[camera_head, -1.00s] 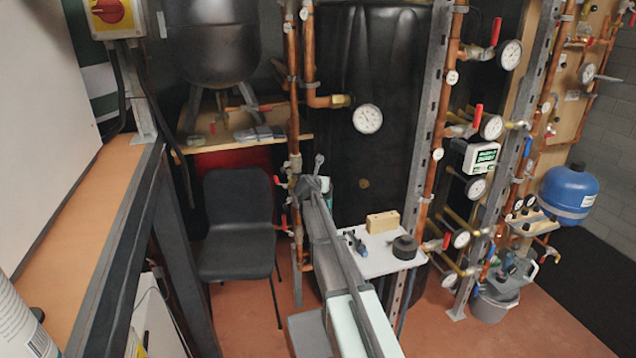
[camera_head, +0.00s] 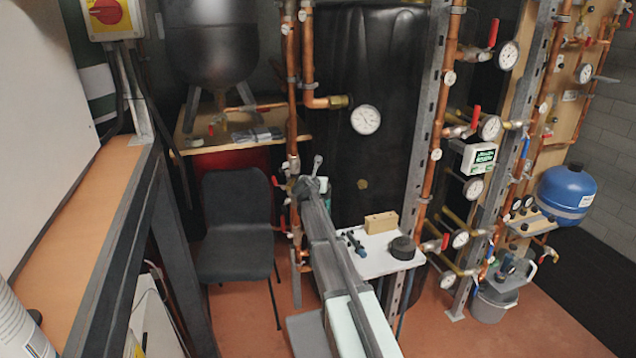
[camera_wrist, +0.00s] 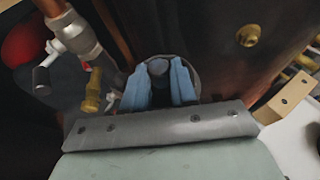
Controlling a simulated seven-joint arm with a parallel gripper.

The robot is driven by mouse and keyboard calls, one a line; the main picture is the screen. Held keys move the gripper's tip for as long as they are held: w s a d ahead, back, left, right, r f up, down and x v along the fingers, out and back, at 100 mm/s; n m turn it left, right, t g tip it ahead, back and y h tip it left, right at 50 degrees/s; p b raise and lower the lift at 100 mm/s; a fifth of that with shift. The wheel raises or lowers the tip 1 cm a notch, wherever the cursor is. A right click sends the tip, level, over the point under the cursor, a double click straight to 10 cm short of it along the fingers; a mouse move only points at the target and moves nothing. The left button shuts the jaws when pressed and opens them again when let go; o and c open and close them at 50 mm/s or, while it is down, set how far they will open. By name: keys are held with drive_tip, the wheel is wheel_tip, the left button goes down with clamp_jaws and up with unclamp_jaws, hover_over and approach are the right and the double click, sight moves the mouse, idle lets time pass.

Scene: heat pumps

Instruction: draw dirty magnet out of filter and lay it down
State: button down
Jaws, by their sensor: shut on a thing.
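My gripper (camera_wrist: 160,72) shows in the wrist view as two blue fingers, shut on a dark round-topped piece (camera_wrist: 157,67), which I take to be the magnet's top. A grey round rim (camera_wrist: 193,73), likely the filter body, shows behind and around the fingers. How far the magnet sits inside the filter is hidden, and dirt on it cannot be made out. In the head view my arm covers the fingers and most of the filter beside the copper pipe.
A white shelf (camera_head: 372,268) right of my arm holds a wooden block (camera_head: 381,222), a black round pot (camera_head: 402,248) and small dark fittings (camera_head: 353,241). Copper pipe (camera_head: 292,90) and a valve (camera_wrist: 68,42) stand close left. A dark chair (camera_head: 238,220) is farther left.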

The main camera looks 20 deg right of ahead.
drive_tip(key=shift+r, duration=2.05)
drive_tip(key=shift+r, duration=0.2)
drive_tip(key=shift+r, duration=1.9)
drive_tip(key=shift+r, duration=0.2)
wheel_tip(320, 180, up, 5)
drive_tip(key=shift+r, duration=0.1)
drive_tip(key=shift+s, duration=0.1)
